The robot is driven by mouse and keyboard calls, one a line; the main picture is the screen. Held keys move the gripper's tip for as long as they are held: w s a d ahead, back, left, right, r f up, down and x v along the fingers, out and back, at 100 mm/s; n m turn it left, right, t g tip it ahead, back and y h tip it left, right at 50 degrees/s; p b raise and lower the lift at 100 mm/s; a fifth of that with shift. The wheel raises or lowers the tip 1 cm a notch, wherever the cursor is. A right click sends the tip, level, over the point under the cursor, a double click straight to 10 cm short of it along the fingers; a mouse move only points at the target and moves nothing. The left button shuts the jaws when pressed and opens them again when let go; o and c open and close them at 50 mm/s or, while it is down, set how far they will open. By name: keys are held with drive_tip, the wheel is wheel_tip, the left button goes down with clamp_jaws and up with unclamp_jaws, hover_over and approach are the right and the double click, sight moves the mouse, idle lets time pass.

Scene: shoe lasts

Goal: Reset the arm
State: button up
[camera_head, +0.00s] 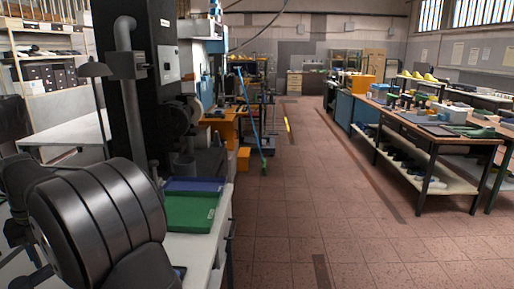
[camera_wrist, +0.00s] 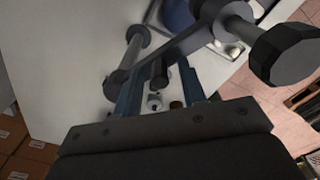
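My gripper (camera_wrist: 160,88) shows in the wrist view with its two bluish fingers apart. I see nothing clamped between them. Beyond the fingers is a white surface (camera_wrist: 60,55), with small grey and brown round parts (camera_wrist: 155,102) seen in the gap. A grey bar with dark round knobs (camera_wrist: 285,55) crosses close in front of the fingers; I cannot tell whether it touches them. I cannot make out my gripper in the head view.
In the head view, a large black ribbed drum (camera_head: 95,215) fills the lower left, by a white bench with a green tray (camera_head: 190,212) and a blue tray (camera_head: 195,185). A workbench (camera_head: 440,135) with tools stands at right.

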wheel_tip(320, 180, up, 17)
wheel_tip(320, 180, down, 17)
drive_tip(key=shift+d+f, duration=0.1)
drive_tip(key=shift+f, duration=0.05)
drive_tip(key=s+d+m, duration=0.1)
drive_tip(key=m, duration=0.2)
drive_tip(key=s+d+m, duration=0.1)
drive_tip(key=s+m, duration=0.1)
drive_tip(key=m, duration=0.1)
drive_tip(key=s+d+m, duration=0.1)
drive_tip(key=s+m, duration=0.1)
drive_tip(key=m, duration=0.1)
drive_tip(key=shift+d+m, duration=0.3)
drive_tip(key=shift+m, duration=0.1)
drive_tip(key=shift+s+m, duration=0.85)
drive_tip(key=shift+m, duration=0.65)
drive_tip(key=shift+d, duration=0.1)
idle(1.0)
